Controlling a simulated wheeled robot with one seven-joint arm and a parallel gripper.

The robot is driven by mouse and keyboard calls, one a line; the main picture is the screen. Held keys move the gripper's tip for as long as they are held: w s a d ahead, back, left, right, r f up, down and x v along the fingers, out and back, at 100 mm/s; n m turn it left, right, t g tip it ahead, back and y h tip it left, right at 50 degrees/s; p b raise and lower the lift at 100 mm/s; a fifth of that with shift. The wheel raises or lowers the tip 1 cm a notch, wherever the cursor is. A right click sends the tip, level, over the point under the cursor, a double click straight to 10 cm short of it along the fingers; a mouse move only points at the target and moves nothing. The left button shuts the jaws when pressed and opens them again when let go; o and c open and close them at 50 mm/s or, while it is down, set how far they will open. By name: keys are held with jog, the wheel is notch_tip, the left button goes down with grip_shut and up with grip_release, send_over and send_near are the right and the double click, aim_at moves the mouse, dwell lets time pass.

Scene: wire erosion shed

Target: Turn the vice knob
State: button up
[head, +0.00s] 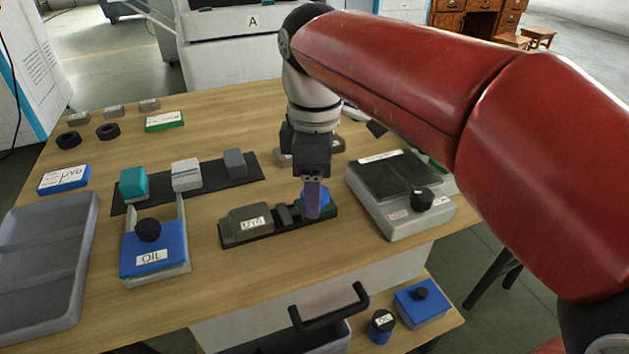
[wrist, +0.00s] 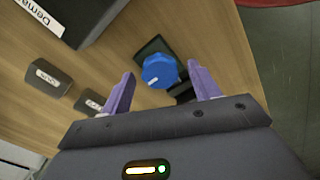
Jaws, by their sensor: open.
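The vice (head: 252,222) is a dark grey block with a white label on a black base, near the middle of the table. Its blue knob (head: 325,195) is at the right end, partly hidden behind my gripper's fingers. My gripper (head: 312,208) points down at the knob from above. In the wrist view the round, ridged blue knob (wrist: 160,71) shows between the two purple fingers of my open gripper (wrist: 161,78), with a gap on each side. Whether the fingertips are level with the knob I cannot tell.
A grey device with a black dial (head: 421,198) stands close to the right. A blue box labelled OIL (head: 153,262) and a black mat (head: 212,183) with blocks are to the left. A grey tray (head: 40,285) lies at the far left. Bare tabletop shows in front of the vice.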

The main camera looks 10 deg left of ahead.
notch_tip(320, 180, up, 8)
jog(key=shift+f, duration=0.1)
dwell(0.5)
